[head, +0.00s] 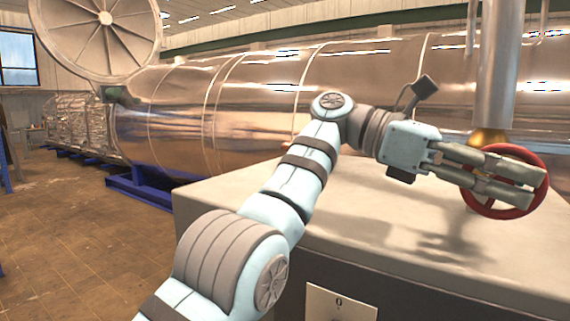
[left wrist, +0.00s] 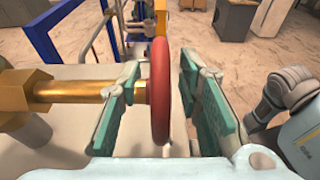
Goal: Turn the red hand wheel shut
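The red hand wheel (head: 500,212) stands upright above the right part of the grey block's top in the head view. My left gripper (head: 533,187) reaches across it from the left, and its fingers cover part of the wheel. In the left wrist view the wheel (left wrist: 160,95) is nearly edge-on between the two green-padded fingers. A gap shows between the wheel and the right finger; the left finger is close to the wheel, and contact there is unclear. The gripper is open. A brass stem (left wrist: 65,92) runs to the wheel from the left. My right gripper is not in view.
The grey block (head: 350,225) lies under my left arm. A vertical metal pipe (head: 500,70) rises behind the wheel. A long shiny chamber (head: 255,105) fills the back, with a round door (head: 75,40) at upper left. Open floor (head: 75,235) lies to the left.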

